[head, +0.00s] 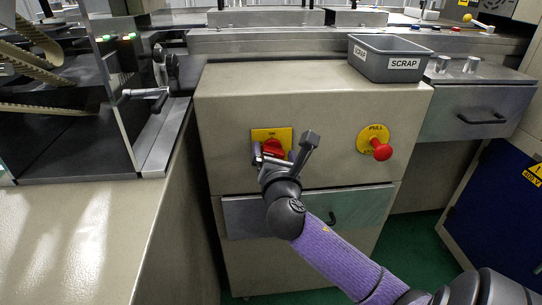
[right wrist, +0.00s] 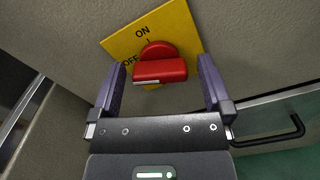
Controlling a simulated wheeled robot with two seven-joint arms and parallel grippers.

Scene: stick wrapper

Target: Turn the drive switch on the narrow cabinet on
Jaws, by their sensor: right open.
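The drive switch is a red rotary knob (head: 273,148) on a yellow plate (head: 285,133), on the front of the narrow beige cabinet (head: 225,110). In the right wrist view the red knob (right wrist: 160,70) has its grip bar lying nearly level, with a pale mark at its left end, towards OFF. ON stands at the top of the plate (right wrist: 180,28). My right gripper (head: 284,150) is open in front of the switch. Its fingers (right wrist: 163,75) stand left and right of the bar, with gaps visible. My left gripper is not in view.
A red PULL knob (head: 382,151) on a yellow disc sticks out to the right of the switch. A grey SCRAP bin (head: 390,58) stands on the cabinet top. A drawer with a dark handle (head: 331,218) is below. A glass-sided machine (head: 75,100) stands left.

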